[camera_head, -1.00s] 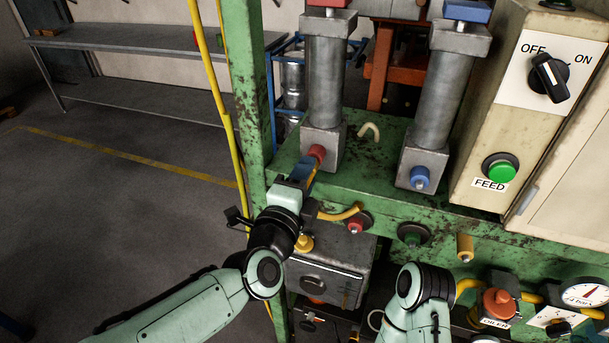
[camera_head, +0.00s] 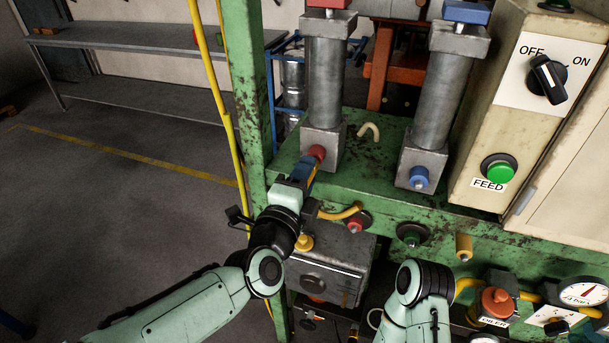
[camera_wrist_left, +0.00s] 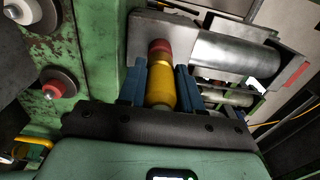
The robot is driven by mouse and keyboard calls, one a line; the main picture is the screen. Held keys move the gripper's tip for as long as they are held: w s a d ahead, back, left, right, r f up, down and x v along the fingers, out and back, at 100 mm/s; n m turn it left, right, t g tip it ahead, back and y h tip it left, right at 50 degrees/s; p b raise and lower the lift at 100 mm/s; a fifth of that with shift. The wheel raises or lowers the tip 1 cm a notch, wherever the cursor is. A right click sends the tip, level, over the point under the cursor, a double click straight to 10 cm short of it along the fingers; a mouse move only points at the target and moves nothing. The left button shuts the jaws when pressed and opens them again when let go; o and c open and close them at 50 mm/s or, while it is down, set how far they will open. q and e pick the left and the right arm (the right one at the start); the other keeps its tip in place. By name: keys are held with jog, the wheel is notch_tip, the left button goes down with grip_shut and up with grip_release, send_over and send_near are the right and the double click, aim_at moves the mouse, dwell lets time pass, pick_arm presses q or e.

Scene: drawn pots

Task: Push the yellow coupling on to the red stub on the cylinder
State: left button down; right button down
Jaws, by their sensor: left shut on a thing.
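My left gripper (camera_head: 306,174) is shut on the yellow coupling (camera_wrist_left: 161,86), which lies between its two blue fingers in the left wrist view. The red stub (camera_head: 317,153) sticks out of the grey foot block of the left cylinder (camera_head: 325,85). In the left wrist view the stub (camera_wrist_left: 160,48) is straight ahead of the coupling and in line with it. The coupling's front end meets the stub there; how far it is over the stub I cannot tell. In the head view the fingers mostly hide the coupling. My right gripper's fingers are not visible.
A second cylinder (camera_head: 442,100) with a blue stub (camera_head: 419,177) stands to the right. Red, green and yellow fittings line the green frame (camera_head: 385,210) below. A yellow hose (camera_head: 340,214) runs close to my left gripper. Open floor lies to the left.

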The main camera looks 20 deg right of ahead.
pick_arm(q)
jog(key=shift+w+d, duration=0.15)
jog(key=shift+w, duration=0.15)
jog(key=c, duration=0.7)
grip_release()
jog(key=shift+s, duration=0.1)
jog(key=v, duration=1.3)
